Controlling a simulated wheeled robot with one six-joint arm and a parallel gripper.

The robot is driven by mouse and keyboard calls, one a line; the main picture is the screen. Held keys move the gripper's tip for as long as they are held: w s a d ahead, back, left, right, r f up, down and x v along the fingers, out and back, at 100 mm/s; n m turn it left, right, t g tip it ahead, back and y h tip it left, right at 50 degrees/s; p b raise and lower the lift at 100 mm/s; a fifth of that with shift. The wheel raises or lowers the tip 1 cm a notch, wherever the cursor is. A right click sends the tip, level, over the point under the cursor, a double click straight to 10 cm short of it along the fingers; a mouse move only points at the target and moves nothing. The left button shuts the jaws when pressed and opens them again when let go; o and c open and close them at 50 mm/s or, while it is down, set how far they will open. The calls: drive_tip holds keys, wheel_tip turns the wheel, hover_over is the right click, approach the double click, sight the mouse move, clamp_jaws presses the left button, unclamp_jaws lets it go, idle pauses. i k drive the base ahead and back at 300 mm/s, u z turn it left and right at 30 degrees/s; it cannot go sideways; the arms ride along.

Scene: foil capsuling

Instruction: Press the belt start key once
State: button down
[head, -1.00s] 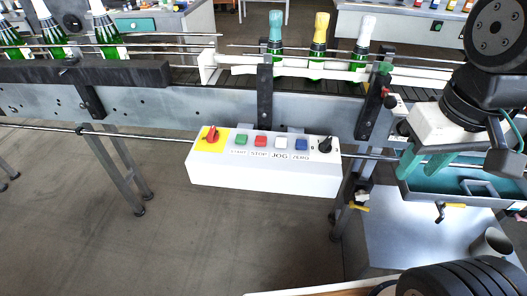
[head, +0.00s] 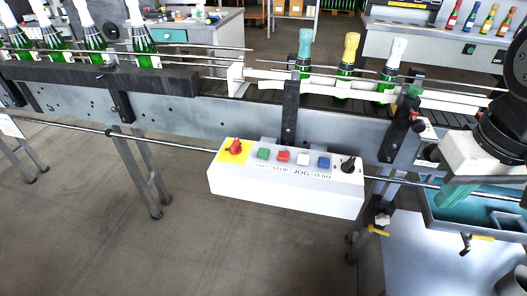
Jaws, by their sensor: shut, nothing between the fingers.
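The control box (head: 285,192) is a white box mounted along the front of the conveyor, in the middle of the head view. Its green key (head: 263,153), above the START label, is the belt start key. Beside it are a red STOP key (head: 283,156), a white JOG key (head: 303,159) and a blue ZERO key (head: 324,162). My gripper (head: 452,197), with teal fingers under a white body, is shut and empty at the right. It is well to the right of the box and apart from the keys.
Foil-topped bottles (head: 348,68) stand on the belt behind. A teal tray (head: 437,225) lies below my gripper. Floor before the box is clear.

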sight(262, 153)
drive_tip(key=z, duration=1.55)
drive_tip(key=k, duration=0.9)
drive_tip(key=u, duration=1.2)
drive_tip(key=i, duration=0.5)
